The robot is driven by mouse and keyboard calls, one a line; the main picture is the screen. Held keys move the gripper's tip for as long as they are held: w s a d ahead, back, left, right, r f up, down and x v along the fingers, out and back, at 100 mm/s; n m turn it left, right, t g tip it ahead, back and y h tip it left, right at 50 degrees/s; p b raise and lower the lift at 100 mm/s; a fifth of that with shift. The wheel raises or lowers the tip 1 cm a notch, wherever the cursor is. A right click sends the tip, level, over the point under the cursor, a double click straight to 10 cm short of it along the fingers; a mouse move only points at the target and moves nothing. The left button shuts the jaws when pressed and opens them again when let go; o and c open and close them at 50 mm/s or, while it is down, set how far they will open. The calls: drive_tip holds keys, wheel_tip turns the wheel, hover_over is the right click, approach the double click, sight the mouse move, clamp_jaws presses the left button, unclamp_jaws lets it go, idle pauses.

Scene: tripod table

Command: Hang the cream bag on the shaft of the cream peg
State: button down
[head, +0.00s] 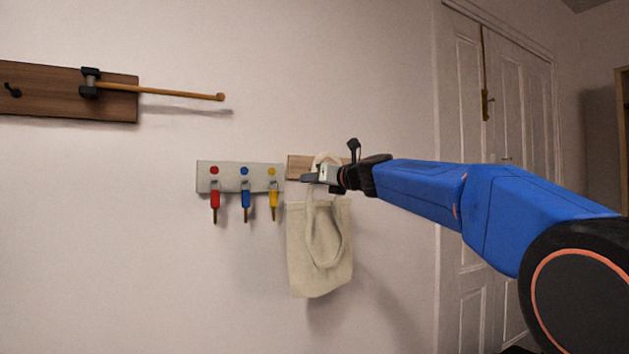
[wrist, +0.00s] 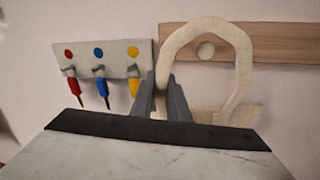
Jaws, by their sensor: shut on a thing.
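My gripper (head: 312,178) is shut on a handle of the cream bag (head: 305,250), which hangs upright below it in front of the wall. In the wrist view, my gripper (wrist: 165,88) pinches the left side of the handle loop (wrist: 238,60), which arches up to the right. The round end of the cream peg (wrist: 205,51) shows inside the loop's outline, on a wooden board (wrist: 280,45). I cannot tell whether the loop is around the peg's shaft or still in front of it. In the head view the peg is not clearly visible behind the loop and gripper.
Left of the bag, a pale key rack (head: 205,176) holds red, blue and yellow keys on matching dots. A dark wooden board (head: 50,95) at upper left carries a long wooden rod (head: 165,92) reaching right. White doors (head: 510,130) stand at the right.

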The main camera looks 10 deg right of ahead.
drive_tip(key=shift+x, duration=0.8)
drive_tip(key=shift+w+a+f, duration=0.1)
drive_tip(key=shift+w+f, duration=0.05)
drive_tip(key=shift+w, duration=0.25)
drive_tip(key=shift+w+a+f, duration=0.1)
drive_tip(key=shift+w+f, duration=0.1)
drive_tip(key=shift+w, duration=0.25)
drive_tip(key=shift+w+f, duration=0.15)
drive_tip(key=shift+f, duration=0.4)
